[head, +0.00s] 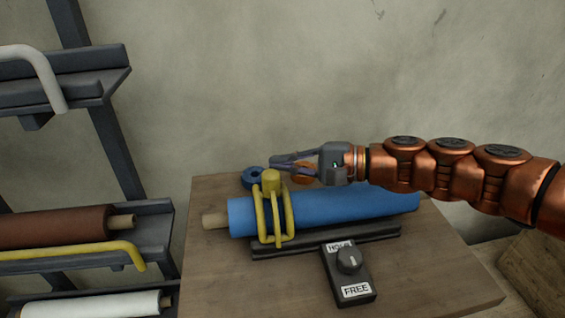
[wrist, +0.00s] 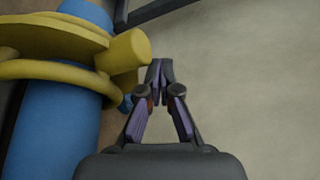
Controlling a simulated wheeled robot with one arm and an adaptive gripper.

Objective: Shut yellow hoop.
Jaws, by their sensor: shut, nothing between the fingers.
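The yellow hoop (head: 261,216) is made of bars that stand around the left part of a blue roll (head: 340,207) on a wooden table. A thick yellow knob (head: 271,178) tops it; the knob also shows in the wrist view (wrist: 124,52). I cannot tell whether the hoop is fully closed, as its far side is hidden. My gripper (head: 273,163) is shut and empty, its tips just above and behind the knob in the head view. In the wrist view, the fingertips (wrist: 160,70) are right of the knob, with a small gap.
A black box (head: 343,275) with a dial and HOLD and FREE labels sits in front of the roll's dark cradle (head: 325,238). A rack at left holds a brown roll (head: 50,228) and a white roll (head: 90,305).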

